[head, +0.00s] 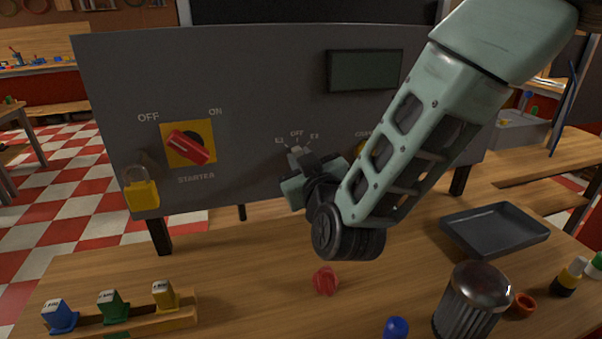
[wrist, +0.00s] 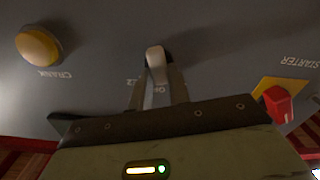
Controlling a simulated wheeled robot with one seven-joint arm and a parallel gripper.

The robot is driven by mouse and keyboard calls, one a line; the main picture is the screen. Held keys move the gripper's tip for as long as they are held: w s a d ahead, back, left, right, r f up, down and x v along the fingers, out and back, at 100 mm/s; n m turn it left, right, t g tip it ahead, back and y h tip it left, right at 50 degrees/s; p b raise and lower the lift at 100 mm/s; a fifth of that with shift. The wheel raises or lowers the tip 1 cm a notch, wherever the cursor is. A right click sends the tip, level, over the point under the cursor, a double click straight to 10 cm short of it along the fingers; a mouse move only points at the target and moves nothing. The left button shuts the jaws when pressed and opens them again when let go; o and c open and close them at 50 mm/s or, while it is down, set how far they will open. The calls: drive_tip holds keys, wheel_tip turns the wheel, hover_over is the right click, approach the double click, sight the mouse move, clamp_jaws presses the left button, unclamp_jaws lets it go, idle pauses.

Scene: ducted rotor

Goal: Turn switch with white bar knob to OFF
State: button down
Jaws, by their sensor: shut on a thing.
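The switch's white bar knob (head: 296,153) is on the grey panel (head: 240,80), below the labels E2, OFF and a third one that I read only in part. In the wrist view the white knob (wrist: 156,62) stands between my two fingers. My gripper (head: 302,165) is at the panel and shut on the knob; it also shows in the wrist view (wrist: 158,85). The gripper hides much of the knob in the head view. I cannot tell for sure which label the bar points at.
Left on the panel are a red starter switch (head: 188,147) and a yellow padlock (head: 141,192). A yellow crank button (wrist: 38,44) is on the other side. On the table are a red knob (head: 326,281), a metal cup (head: 472,305) and a dark tray (head: 495,231).

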drive_tip(key=shift+d+f+m+b, duration=0.1)
drive_tip(key=shift+d+m+b, duration=0.05)
drive_tip(key=shift+m+b, duration=1.4)
drive_tip(key=shift+m, duration=0.25)
drive_tip(key=c, duration=1.3)
unclamp_jaws()
